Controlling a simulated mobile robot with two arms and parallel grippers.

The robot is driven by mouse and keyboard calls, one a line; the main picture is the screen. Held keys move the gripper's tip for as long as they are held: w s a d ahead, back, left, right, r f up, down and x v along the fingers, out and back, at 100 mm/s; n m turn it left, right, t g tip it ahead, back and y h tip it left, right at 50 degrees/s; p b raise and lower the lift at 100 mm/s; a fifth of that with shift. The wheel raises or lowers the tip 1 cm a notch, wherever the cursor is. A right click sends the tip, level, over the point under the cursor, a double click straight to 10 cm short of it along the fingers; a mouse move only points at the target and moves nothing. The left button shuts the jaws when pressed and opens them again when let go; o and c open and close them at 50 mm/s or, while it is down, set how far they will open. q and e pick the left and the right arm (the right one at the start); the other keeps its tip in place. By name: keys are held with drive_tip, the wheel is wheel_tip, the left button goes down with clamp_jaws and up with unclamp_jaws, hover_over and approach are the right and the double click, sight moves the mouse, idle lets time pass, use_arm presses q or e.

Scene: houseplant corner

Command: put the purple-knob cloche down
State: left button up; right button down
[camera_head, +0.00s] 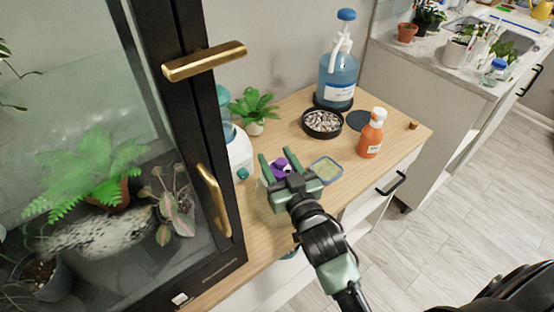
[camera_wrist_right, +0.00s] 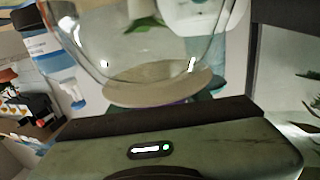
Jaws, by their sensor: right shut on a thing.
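The purple-knob cloche is a clear glass dome, and its purple knob (camera_head: 281,167) sits between the fingers of my right gripper (camera_head: 273,161) in the head view. My right gripper is shut on the knob, over the front part of the wooden cabinet top. The glass shows only faintly beneath the gripper. In the right wrist view, the clear glass (camera_wrist_right: 150,50) fills the upper middle, with a pale disc at its knob end. I cannot tell whether the rim touches the wood. My left gripper is not in view.
On the wooden top (camera_head: 292,103) stand an orange bottle (camera_head: 371,137), a blue-edged dish (camera_head: 326,170), a bowl of pebbles (camera_head: 322,123), a blue pump jug (camera_head: 337,80), a dark round mat (camera_head: 358,120) and a small plant (camera_head: 254,108). A black-framed glass case (camera_head: 225,230) stands close at left.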

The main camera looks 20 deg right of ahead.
drive_tip(key=shift+r, duration=0.2)
drive_tip(key=c, duration=1.1)
unclamp_jaws()
drive_tip(key=shift+f, duration=0.3)
drive_tip(key=o, duration=0.4)
drive_tip(key=shift+o, duration=0.2)
drive_tip(key=shift+r, duration=0.1)
drive_tip(key=shift+r, duration=0.1)
drive_tip(key=s+b, duration=0.1)
drive_tip(key=s, duration=1.1)
drive_tip(key=shift+d, duration=0.35)
